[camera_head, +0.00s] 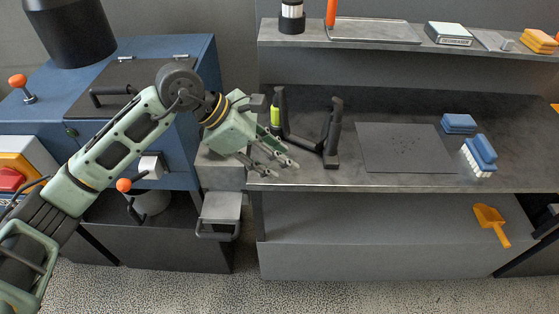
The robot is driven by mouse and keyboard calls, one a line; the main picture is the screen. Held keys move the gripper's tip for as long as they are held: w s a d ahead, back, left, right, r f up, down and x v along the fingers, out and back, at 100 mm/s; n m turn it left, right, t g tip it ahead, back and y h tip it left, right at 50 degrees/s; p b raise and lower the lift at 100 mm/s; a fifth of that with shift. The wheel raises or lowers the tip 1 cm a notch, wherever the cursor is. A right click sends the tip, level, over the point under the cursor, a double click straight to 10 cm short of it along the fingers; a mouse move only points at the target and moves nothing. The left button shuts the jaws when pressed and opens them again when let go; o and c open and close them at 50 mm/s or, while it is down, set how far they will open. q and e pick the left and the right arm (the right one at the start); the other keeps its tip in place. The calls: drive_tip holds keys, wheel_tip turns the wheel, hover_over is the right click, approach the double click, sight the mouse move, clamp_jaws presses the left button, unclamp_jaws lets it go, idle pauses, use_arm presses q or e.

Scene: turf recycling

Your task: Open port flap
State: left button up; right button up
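A dark flap (90,118) with a black bar handle (110,92) lies closed on the sloping face of the blue machine (200,58) at the left. Two silver hinges show along its upper edge. My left arm crosses in front of the machine and hides part of the flap. My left gripper (270,163) is to the right of the machine, over the bench's left front edge, well away from the handle. Its fingers are apart and nothing shows between them. My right gripper is not in view.
A black forked stand (332,140) and a yellow-green item (275,112) are close by the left gripper. The bench (400,180) also holds a dark mat (405,148) and blue brushes (480,150). Orange-knobbed levers (18,82) stick out from the machine. A shelf (300,40) runs above.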

use_arm(q)
drive_tip(key=shift+s+d+r, duration=0.1)
drive_tip(key=shift+s+d, duration=0.25)
